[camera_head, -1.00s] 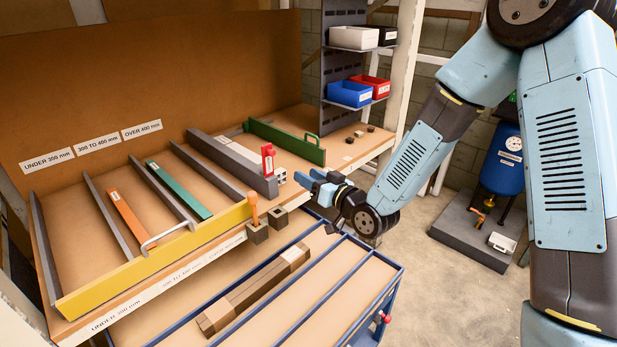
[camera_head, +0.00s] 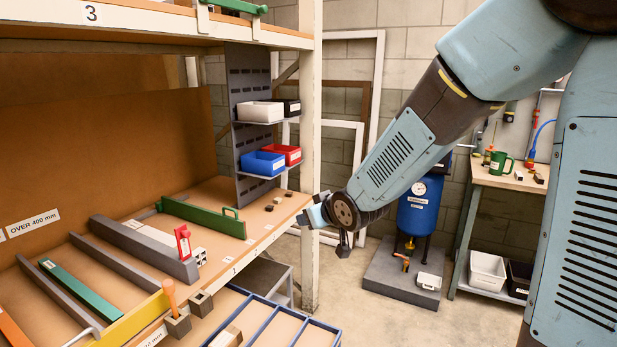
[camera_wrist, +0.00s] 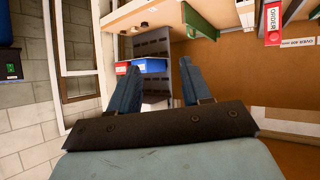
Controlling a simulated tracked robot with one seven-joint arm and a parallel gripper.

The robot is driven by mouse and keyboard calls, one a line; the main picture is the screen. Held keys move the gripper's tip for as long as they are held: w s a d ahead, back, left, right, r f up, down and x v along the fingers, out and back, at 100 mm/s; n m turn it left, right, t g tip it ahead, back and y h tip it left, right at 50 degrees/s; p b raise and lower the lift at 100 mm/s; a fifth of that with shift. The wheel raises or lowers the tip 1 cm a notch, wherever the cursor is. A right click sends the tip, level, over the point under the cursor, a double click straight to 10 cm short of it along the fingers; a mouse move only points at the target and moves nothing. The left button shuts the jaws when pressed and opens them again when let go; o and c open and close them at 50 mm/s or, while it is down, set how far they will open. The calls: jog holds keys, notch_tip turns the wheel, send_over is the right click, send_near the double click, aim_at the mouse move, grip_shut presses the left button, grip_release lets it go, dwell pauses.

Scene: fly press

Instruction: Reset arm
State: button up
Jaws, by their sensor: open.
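My gripper shows in the wrist view (camera_wrist: 158,88) with its two blue fingers spread apart and nothing between them. In the head view my gripper (camera_head: 308,213) is at the end of my light blue arm, in front of the right end of the shelf and near the white upright post (camera_head: 310,150). It appears apart from the shelf, but the exact gap cannot be told. The fingertips are partly hidden by the wrist in the head view.
The shelf (camera_head: 225,200) holds a green handled bar (camera_head: 203,217), a grey bar (camera_head: 140,250) and a red tag (camera_head: 184,242). A blue bin (camera_head: 258,163) is above. Open floor (camera_head: 375,310) lies at centre right.

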jog(key=s+d+r+m+g+h, duration=0.1)
jog(key=s+d+r+m+h, duration=0.3)
jog(key=s+d, duration=0.5)
jog(key=s+d+r+m+g+h, duration=0.1)
jog(key=s+d+r+g+h, duration=0.1)
jog(key=s+d+r, duration=0.6)
jog(key=s+d+f+m+g, duration=0.1)
jog(key=s+d+f+m, duration=0.1)
jog(key=s+d, duration=0.3)
jog(key=s, duration=0.4)
jog(key=shift+d+g, duration=0.25)
jog(key=shift+g, duration=0.15)
